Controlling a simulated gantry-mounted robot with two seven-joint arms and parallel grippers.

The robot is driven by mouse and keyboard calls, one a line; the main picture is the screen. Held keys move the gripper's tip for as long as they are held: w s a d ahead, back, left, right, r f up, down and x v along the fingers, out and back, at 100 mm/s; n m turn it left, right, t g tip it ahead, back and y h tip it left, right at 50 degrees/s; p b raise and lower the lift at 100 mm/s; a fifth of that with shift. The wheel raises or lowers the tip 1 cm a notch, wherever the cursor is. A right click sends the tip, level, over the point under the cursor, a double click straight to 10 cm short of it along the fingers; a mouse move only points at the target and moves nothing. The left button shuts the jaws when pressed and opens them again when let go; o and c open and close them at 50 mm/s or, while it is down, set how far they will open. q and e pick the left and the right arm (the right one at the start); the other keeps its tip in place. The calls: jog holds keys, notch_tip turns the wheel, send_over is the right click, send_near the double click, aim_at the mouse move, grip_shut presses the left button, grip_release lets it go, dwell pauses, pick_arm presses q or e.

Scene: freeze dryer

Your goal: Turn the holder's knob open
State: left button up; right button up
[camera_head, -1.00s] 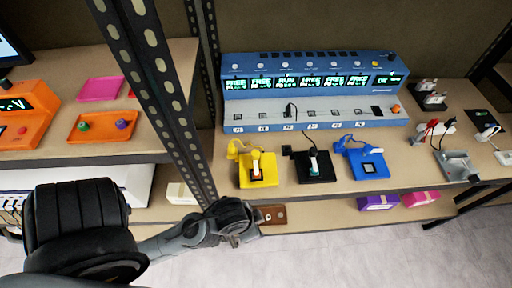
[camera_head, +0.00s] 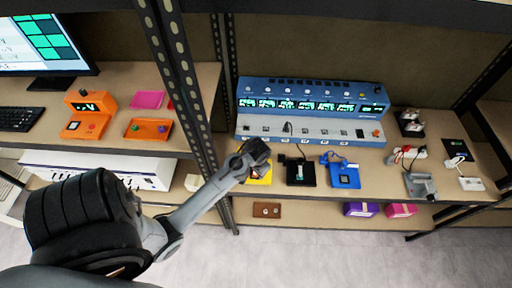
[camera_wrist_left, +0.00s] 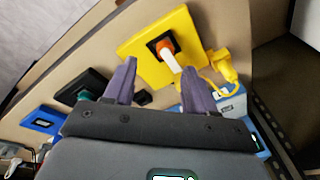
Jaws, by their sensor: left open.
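The yellow holder (camera_head: 262,180) sits near the front edge of the bench, partly hidden behind my left gripper (camera_head: 252,156) in the head view. In the left wrist view the yellow holder (camera_wrist_left: 186,24) shows a black square socket with an orange and white knob (camera_wrist_left: 169,56) on it. My left gripper (camera_wrist_left: 159,72) is open there, its two dark fingers pointing toward the holder. The knob shows between and beyond the fingertips, nearer the right finger, and nothing is held. My right gripper is not in view.
A black holder (camera_head: 300,178) and a blue holder (camera_head: 344,177) stand to the right of the yellow one. A blue multi-channel station (camera_head: 310,127) stands behind them.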

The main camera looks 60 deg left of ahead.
pick_arm(q)
jog(key=w+a+r+n+g+h+p, duration=0.1)
jog(key=w+a+r+n+h+p, duration=0.2)
jog(key=a+r+p, duration=0.45)
jog(key=shift+y, duration=0.4)
jog(key=f, duration=0.7)
jog(key=f+b, duration=0.1)
jog(key=f, duration=0.3)
jog(key=shift+w+d+f, duration=0.1)
jog(key=shift+w+d, duration=0.15)
jog(key=shift+w, duration=0.1)
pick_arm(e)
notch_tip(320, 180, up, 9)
pick_arm(q)
jog(key=shift+c, duration=0.2)
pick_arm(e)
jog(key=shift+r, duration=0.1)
pick_arm(q)
grip_shut()
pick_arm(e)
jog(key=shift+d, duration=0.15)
